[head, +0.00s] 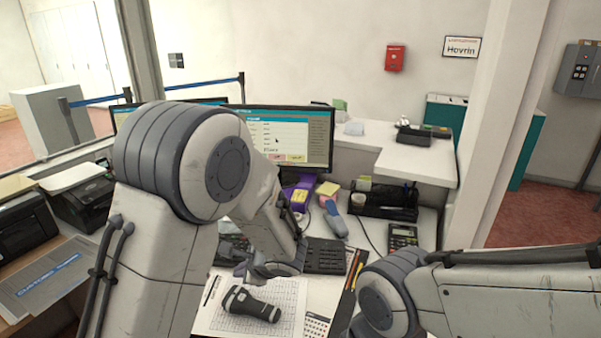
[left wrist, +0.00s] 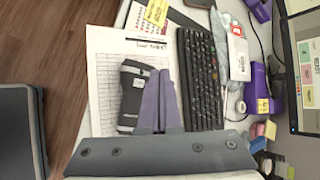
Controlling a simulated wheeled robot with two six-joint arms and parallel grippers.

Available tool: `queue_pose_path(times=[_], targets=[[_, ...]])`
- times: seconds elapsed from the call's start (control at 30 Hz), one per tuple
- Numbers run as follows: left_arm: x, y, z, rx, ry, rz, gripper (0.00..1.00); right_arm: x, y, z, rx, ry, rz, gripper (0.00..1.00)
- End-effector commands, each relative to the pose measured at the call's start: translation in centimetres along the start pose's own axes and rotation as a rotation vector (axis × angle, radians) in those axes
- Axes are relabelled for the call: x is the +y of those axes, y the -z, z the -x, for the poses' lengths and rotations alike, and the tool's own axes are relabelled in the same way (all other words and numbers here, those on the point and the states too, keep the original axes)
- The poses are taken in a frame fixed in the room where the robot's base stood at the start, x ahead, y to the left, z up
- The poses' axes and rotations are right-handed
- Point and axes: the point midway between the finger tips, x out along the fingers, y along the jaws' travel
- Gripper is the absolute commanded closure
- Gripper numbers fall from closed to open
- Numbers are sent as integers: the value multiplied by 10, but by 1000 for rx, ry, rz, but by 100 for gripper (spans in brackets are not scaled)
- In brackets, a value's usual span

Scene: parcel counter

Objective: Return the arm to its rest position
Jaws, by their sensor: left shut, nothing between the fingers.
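My left arm fills the left and middle of the head view. Its gripper (head: 241,269) hangs low over the desk, partly hidden by the arm. In the left wrist view the two grey-purple fingers of the left gripper (left wrist: 159,75) are together, with nothing between them. They point over the paper between a dark torch-like device (left wrist: 132,98) and the black keyboard (left wrist: 200,80). The device also lies on the sheet in the head view (head: 250,304). My right arm comes in at the lower right; its gripper is out of view.
A monitor (head: 290,138) stands behind the keyboard. A calculator (head: 403,236), a black desk tray (head: 385,203) and a purple stand (head: 297,190) crowd the desk. A printer (head: 85,202) stands at left. A wall post (head: 490,120) rises at right.

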Motion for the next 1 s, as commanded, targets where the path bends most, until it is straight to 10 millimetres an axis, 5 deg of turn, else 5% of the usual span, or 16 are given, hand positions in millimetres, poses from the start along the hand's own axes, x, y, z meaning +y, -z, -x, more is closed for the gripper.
queue_pose_path(times=[0.17,0.4,0.6,0.73,1.0], targets=[[22,-22,74,42,-118,208,100,-2,1,22,0,0,0,50],[94,-34,191,184,-425,528,100,-4,3,49,0,0,0,50],[144,-32,266,311,-673,685,100,-5,4,64,0,0,0,50],[160,-30,291,355,-765,728,100,-5,4,67,0,0,0,50],[166,-30,297,367,-797,742,100,-5,4,67,0,0,0,50]])
